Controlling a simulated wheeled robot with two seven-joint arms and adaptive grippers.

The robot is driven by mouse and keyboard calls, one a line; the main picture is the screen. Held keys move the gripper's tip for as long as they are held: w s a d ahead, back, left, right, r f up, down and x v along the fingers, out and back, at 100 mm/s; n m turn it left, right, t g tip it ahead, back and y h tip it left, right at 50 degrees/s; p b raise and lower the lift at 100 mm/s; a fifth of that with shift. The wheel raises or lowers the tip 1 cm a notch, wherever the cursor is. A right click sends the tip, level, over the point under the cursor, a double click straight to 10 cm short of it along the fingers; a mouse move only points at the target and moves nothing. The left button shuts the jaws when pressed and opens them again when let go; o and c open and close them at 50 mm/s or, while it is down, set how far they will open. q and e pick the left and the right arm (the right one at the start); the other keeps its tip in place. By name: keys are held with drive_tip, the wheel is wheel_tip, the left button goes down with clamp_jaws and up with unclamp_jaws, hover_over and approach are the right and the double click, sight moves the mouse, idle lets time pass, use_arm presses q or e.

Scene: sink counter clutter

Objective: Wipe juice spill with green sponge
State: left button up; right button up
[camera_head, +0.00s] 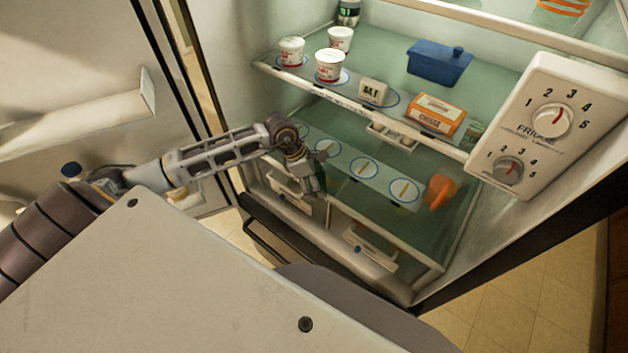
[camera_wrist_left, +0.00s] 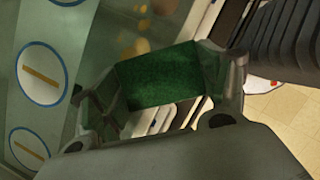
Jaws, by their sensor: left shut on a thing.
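My left gripper (camera_head: 312,182) reaches into the open fridge, at the front of the lower glass shelf (camera_head: 345,130). It is shut on a green sponge (camera_wrist_left: 158,76), which spans between its fingers in the left wrist view. Orange-yellow spots (camera_wrist_left: 138,46) show on the glass just beyond the sponge; they look like the juice spill. From these views I cannot tell whether the sponge touches the glass. An orange jug (camera_head: 438,191) is at the right of the lower shelf. My right gripper is not in view.
A strip with blue-ringed markers (camera_head: 366,168) runs along the lower shelf front. The upper shelf holds white cups (camera_head: 330,65), a blue dish (camera_head: 438,62) and an orange box (camera_head: 436,113). The dial panel (camera_head: 540,125) is at right. Drawers (camera_head: 368,246) lie below.

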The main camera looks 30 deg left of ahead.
sight(323, 174)
use_arm(q)
drive_tip(key=shift+w, duration=0.1)
drive_tip(key=shift+w+d+f+b, duration=0.1)
drive_tip(key=shift+w+d+b, duration=0.1)
drive_tip(key=shift+w+b, duration=1.35)
drive_tip(key=shift+w, duration=0.2)
drive_tip(key=shift+w, duration=0.15)
drive_tip(key=shift+w+d+b, duration=0.15)
drive_tip(key=shift+w+b, duration=0.3)
drive_tip(key=shift+w, duration=0.45)
drive_tip(key=shift+w+d+b, duration=0.15)
drive_tip(key=shift+w+b, duration=0.25)
drive_tip(key=shift+w, duration=0.5)
drive_tip(key=shift+s+d, duration=0.15)
drive_tip(key=shift+d, duration=0.7)
drive_tip(key=shift+s+d+f, duration=0.1)
drive_tip(key=shift+d, duration=0.1)
drive_tip(key=shift+s, duration=0.1)
